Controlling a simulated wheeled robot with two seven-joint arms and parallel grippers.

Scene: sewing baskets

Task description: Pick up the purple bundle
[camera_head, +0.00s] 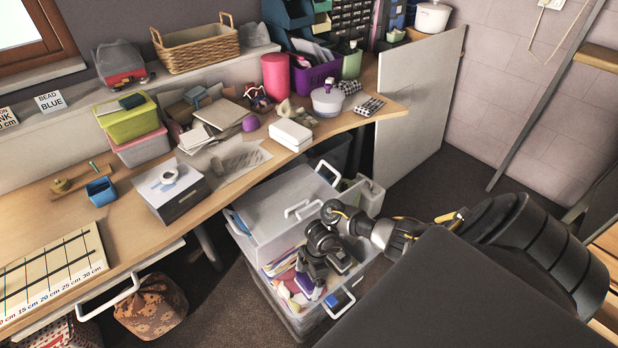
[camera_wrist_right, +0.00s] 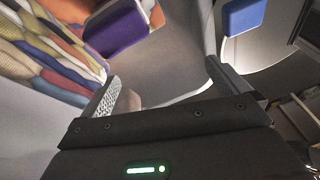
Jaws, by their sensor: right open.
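The purple bundle (camera_head: 304,283) lies in the open drawer below the workbench, right beside the tip of my right gripper (camera_head: 328,268). In the right wrist view the purple bundle (camera_wrist_right: 116,30) is at the upper left, just beyond the left finger and not between the fingers. My right gripper (camera_wrist_right: 165,85) is open, and only a pale grey surface shows between its fingers. In the head view the arm and gripper hide part of the drawer. My left gripper is not in view.
The drawer (camera_head: 300,325) also holds several coloured fabric pieces, which show striped and bunched in the wrist view (camera_wrist_right: 50,55). A blue item (camera_wrist_right: 243,15) is at the upper right there. The workbench (camera_head: 120,225) is cluttered.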

